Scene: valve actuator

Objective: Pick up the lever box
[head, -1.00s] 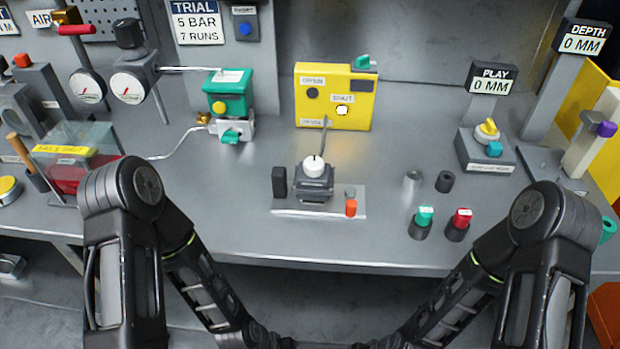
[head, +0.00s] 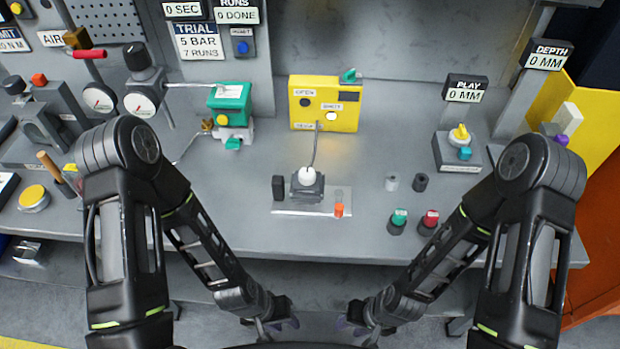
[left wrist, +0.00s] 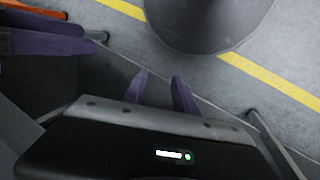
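I cannot tell for certain which thing is the lever box. A small dark grey block with a white domed top (head: 306,183) and a thin stalk or cable behind it stands at mid-bench on a pale plate (head: 283,212). A grey box with a yellow knob (head: 459,134) and a teal block stands to the right, below the PLAY sign. My left gripper (head: 277,326) is low in front of the bench, away from both; its purple fingers (left wrist: 160,78) are apart and empty in the left wrist view. My right gripper (head: 352,327) is beside it, its opening unclear.
A yellow OPEN/SHUT box (head: 347,114) stands behind the domed block; a teal-topped valve unit (head: 229,105) is to its left. Green (head: 398,221) and red (head: 428,223) capped buttons and small cylinders stand to the right. The bench's front middle is clear.

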